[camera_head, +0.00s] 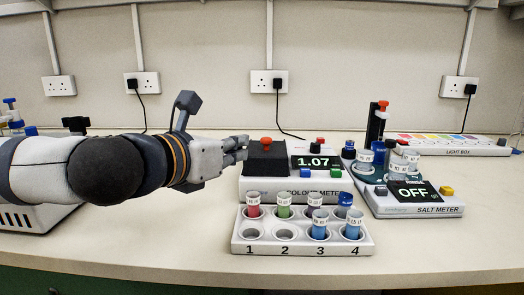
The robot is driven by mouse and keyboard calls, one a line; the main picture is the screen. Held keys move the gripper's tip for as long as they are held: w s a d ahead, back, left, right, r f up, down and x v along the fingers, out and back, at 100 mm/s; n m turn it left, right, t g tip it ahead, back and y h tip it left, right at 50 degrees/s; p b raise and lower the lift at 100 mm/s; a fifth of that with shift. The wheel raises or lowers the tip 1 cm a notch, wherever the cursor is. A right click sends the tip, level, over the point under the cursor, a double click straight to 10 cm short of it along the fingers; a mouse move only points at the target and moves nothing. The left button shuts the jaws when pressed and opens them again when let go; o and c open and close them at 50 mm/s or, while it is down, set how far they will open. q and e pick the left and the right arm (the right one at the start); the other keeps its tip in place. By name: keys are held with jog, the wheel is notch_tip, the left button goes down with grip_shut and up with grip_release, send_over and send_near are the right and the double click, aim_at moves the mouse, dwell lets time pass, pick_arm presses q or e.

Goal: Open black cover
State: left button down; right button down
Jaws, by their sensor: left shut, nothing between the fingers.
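The black cover (267,158) is a dark block with a red-orange knob on top. It sits closed on the left part of the white colorimeter (256,188), whose display reads 1.07. My left arm comes in from the left, and my left gripper (243,150) is shut and empty at the cover's left side, close to its upper edge. I cannot tell whether the fingertips touch the cover. The gripper hides part of the cover's left edge. My right gripper is not in view.
A white rack (300,238) with several vials stands in front of the colorimeter. A salt meter (412,205) reading OFF stands to the right, with bottles and vials behind it. A light box (450,146) lies at the back right. The bench front is clear.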

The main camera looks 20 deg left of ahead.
aim_at(266, 140)
pick_arm(q)
jog(key=x, duration=0.8)
jog(key=shift+w+r, duration=0.1)
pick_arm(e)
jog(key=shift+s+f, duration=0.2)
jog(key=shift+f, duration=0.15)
